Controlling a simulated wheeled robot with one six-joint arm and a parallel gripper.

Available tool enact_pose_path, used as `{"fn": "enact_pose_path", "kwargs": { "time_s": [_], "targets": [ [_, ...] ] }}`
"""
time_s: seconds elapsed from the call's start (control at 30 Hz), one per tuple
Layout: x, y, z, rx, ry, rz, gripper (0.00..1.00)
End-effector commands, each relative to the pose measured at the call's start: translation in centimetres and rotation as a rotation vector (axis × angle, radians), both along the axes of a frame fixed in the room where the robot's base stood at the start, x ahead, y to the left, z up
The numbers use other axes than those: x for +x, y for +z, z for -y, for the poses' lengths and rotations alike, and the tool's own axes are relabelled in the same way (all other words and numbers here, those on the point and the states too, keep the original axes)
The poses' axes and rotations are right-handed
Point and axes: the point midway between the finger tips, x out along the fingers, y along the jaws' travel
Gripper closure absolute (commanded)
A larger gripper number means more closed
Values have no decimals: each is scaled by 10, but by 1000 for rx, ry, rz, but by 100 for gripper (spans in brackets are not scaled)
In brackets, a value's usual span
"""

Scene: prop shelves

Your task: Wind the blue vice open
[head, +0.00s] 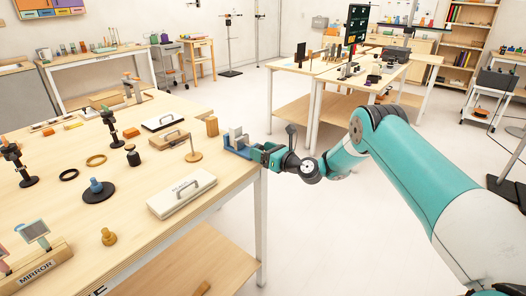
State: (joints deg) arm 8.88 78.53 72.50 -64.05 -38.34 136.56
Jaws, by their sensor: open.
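The blue vice (232,148) stands at the right corner of the near wooden table. A light grey upright block (236,133) shows on top of it. My gripper (262,153) is at the vice's right end, just over the table's edge, with my arm reaching in from the right. The gripper is open. Its fingers overlap the end of the vice in the picture, and I cannot tell whether they touch it. The vice's handle and screw are hidden or too small to make out.
A wooden block (212,126) and a small round-based stand (193,147) are close to the vice on the left. A white box with a handle (181,195) lies nearer. The near table (150,240) holds several other props. Open floor lies right of its edge.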

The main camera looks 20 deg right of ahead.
Motion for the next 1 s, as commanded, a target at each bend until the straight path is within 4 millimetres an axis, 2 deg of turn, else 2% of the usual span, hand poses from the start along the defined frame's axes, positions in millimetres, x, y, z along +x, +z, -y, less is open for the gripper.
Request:
{"fn": "enact_pose_path", "kwargs": {
  "time_s": [0.07, 0.27, 0.47, 0.8, 1.0],
  "targets": [
    [0, 0, 0, 0, 0, 0, 34],
    [0, 0, 0, 0, 0, 0, 80],
    [0, -3, 0, -39, 0, 28, 80],
    [-1, -2, -1, -313, 1, 228, 80],
    [-1, 0, -1, -334, 1, 243, 80]
  ]
}}
